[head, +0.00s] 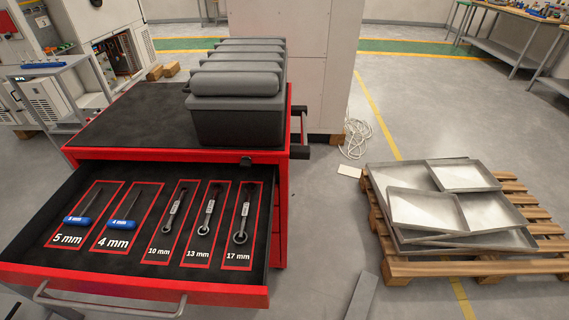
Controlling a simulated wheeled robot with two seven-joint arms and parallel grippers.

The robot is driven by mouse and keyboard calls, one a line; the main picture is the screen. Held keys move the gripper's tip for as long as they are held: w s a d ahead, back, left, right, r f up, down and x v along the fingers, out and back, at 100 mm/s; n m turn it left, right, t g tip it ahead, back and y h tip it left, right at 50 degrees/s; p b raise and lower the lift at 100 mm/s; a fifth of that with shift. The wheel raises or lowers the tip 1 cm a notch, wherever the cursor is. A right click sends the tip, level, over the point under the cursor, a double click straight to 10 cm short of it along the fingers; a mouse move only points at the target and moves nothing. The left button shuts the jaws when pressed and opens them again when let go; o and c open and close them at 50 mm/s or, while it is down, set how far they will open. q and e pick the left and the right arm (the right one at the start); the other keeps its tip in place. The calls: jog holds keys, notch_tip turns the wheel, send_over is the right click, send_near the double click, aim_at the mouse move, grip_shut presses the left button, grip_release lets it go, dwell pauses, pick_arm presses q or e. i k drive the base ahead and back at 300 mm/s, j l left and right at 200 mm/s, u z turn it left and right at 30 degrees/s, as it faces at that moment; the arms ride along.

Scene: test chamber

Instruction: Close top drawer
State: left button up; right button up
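The red tool cabinet (282,190) stands at the left with a black top. Its top drawer (150,262) is pulled far out towards me. The drawer's metal handle (110,308) runs along its red front, near the bottom edge of the picture. In the drawer's dark insert lie two blue-handled screwdrivers (80,219), marked 5 mm and 4 mm, and three wrenches (206,216), marked 10, 13 and 17 mm. Neither of my grippers shows in the head view.
A dark grey case (238,122) stands on the cabinet top. A wooden pallet (510,195) with metal trays (425,209) lies on the floor at the right. The floor between cabinet and pallet is mostly clear. A white cable (355,140) lies behind.

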aim_at(181, 267)
jog(key=u, duration=0.35)
jog(key=i+j+u, duration=0.1)
jog(key=u, duration=0.6)
jog(key=l+z, duration=0.15)
jog(key=l, duration=0.3)
jog(key=i+l+z, duration=0.15)
jog(key=l, duration=0.3)
jog(key=l+z, duration=0.15)
jog(key=l, duration=0.3)
